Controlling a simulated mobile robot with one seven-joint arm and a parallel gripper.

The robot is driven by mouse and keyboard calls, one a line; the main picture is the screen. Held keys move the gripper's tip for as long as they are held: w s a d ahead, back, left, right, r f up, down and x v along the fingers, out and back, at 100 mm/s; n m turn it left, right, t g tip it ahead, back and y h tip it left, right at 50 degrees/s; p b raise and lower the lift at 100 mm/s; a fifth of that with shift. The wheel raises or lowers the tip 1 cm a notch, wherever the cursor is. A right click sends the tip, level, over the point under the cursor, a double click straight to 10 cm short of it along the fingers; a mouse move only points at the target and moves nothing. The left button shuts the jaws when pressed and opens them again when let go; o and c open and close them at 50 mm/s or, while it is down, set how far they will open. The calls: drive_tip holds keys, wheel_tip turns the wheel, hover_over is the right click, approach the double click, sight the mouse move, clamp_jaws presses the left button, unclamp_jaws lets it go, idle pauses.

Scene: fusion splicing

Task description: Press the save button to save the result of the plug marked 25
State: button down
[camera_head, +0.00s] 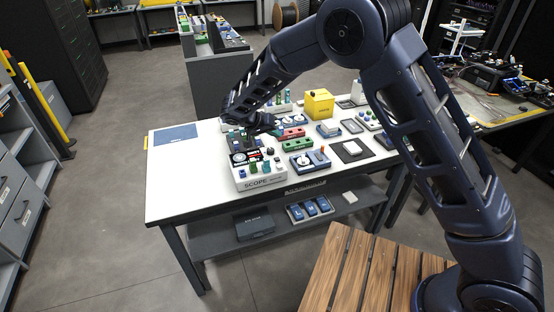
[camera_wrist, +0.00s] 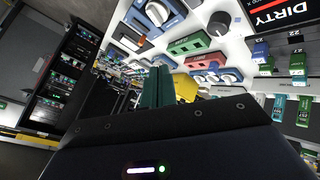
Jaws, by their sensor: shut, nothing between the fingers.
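The white scope unit (camera_head: 258,180), lettered SCOPE, stands at the near left of the white table. I cannot make out a plug marked 25 or a button lettered save. My gripper (camera_head: 259,150) is shut and empty, just above the back of the scope. Its fingers (camera_wrist: 155,88) show together in the wrist view.
Red (camera_head: 291,133) and green (camera_head: 297,144) blocks and blue-based units stand close to the right of the scope. A yellow box (camera_head: 318,104) stands at the back. A blue mat (camera_head: 176,133) lies at the far left; the table's left front is clear.

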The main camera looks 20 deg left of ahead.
sight(275, 159)
drive_tip(key=shift+f, duration=0.1)
idle(0.3)
drive_tip(key=shift+f, duration=4.3)
drive_tip(key=shift+f, duration=0.1)
drive_tip(key=shift+f, duration=0.3)
drive_tip(key=shift+f, duration=0.45)
drive_tip(key=shift+r, duration=0.9)
drive_tip(key=shift+r, duration=0.1)
drive_tip(key=shift+r, duration=2.4)
